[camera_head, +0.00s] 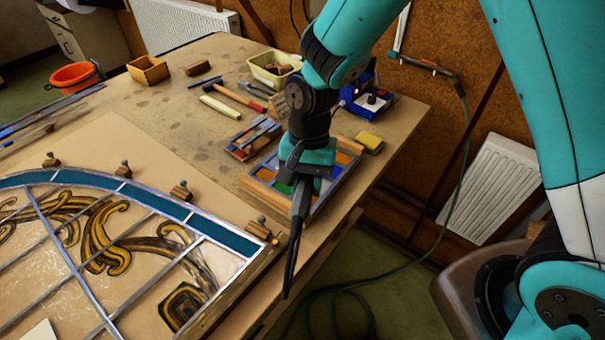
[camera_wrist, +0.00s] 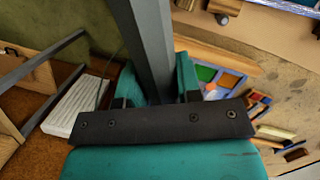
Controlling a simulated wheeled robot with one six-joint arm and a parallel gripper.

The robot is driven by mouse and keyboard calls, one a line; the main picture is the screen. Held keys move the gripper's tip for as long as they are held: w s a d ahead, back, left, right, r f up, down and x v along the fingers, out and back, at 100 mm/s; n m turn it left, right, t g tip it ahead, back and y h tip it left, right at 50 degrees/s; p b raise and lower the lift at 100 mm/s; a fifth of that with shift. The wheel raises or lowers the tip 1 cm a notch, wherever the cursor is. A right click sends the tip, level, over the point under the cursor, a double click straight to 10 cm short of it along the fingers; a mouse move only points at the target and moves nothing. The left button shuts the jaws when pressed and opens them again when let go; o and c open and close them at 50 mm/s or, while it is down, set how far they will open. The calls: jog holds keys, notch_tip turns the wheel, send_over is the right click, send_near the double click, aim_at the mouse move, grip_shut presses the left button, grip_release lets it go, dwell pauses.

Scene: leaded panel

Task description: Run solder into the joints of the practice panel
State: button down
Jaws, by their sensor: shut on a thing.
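The practice panel (camera_head: 344,180) lies near the right edge of the bench, a small frame with green, orange and blue panes. Its joints are too small to judge, and my arm hides part of it. It also shows in the wrist view (camera_wrist: 225,80), right of my gripper. My gripper (camera_head: 299,190) is in front of the panel, pointing down. It is shut on a long dark grey bar (camera_wrist: 150,40), whose kind I cannot tell. In the head view the bar (camera_head: 291,260) hangs downward past the bench edge, apart from the panel as far as I can see.
A large leaded panel (camera_head: 130,240) with wooden blocks along its edge fills the bench's left front. A blue box (camera_head: 372,103), a yellow block (camera_head: 369,142), a cream tub (camera_head: 275,70) and hand tools stand behind. A cable (camera_head: 458,180) hangs by the wall. Floor is right.

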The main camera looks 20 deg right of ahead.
jog(key=shift+s+a+r, duration=0.4)
jog(key=shift+s+a, duration=0.35)
jog(key=shift+s+a+f, duration=0.1)
jog(key=shift+s+a, duration=0.1)
jog(key=shift+s, duration=0.05)
jog(key=shift+a+f, duration=0.1)
jog(key=shift+f, duration=0.1)
jog(key=b+x, duration=0.2)
jog(key=w+b+x, duration=0.1)
jog(key=b+x, duration=0.2)
jog(key=shift+d+f, duration=0.25)
jog(key=shift+f, duration=0.05)
jog(key=shift+s, duration=0.2)
jog(key=shift+f, duration=0.45)
dwell(1.8)
jog(key=shift+r, duration=0.1)
dwell(0.7)
